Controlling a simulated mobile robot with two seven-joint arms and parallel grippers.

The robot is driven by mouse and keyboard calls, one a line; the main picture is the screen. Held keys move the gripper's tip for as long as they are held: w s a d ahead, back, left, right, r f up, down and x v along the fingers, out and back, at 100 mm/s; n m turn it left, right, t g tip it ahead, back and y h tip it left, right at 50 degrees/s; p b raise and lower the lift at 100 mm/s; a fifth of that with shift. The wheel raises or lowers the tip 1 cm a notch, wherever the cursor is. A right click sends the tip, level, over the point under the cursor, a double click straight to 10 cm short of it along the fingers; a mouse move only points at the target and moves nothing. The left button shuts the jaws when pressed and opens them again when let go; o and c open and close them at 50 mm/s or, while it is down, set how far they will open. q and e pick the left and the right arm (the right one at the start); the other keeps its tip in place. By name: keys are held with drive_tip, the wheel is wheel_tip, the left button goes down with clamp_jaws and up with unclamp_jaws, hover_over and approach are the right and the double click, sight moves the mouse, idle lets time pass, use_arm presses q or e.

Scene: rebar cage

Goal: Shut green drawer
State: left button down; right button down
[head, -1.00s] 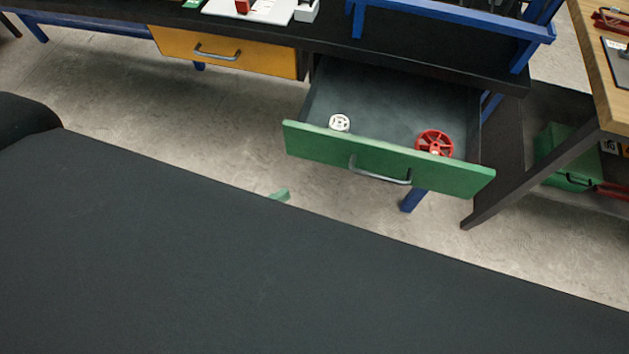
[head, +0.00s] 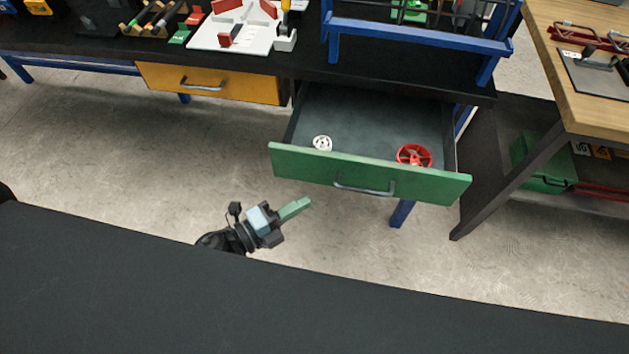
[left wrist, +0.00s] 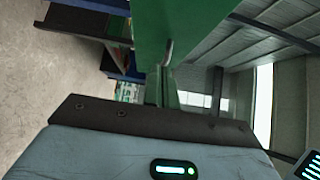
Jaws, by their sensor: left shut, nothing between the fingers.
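The green drawer (head: 420,186) is pulled out from under the black bench, with a grey bar handle (head: 364,188) on its front. A white wheel (head: 322,143) and a red wheel (head: 414,155) lie inside it. My left gripper (head: 304,203) is shut and empty, in front of the drawer's left half and apart from it in the head view. In the left wrist view the green drawer front (left wrist: 180,30) and its handle (left wrist: 168,52) show beyond my green fingers (left wrist: 160,88). My right gripper is not in view.
A closed yellow drawer (head: 210,83) sits left of the green one. A blue frame (head: 410,38) stands on the black bench top (head: 300,66). A wooden table (head: 575,75) stands at right, with a green box (head: 545,165) beneath. Concrete floor is clear before the drawer.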

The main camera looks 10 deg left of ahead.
use_arm(q)
drive_tip(key=shift+w+d, duration=0.4)
drive_tip(key=shift+w, duration=0.65)
drive_tip(key=shift+w+d, duration=0.45)
drive_tip(key=shift+w, duration=0.65)
drive_tip(key=shift+w+d, duration=0.4)
drive_tip(key=shift+w, duration=0.65)
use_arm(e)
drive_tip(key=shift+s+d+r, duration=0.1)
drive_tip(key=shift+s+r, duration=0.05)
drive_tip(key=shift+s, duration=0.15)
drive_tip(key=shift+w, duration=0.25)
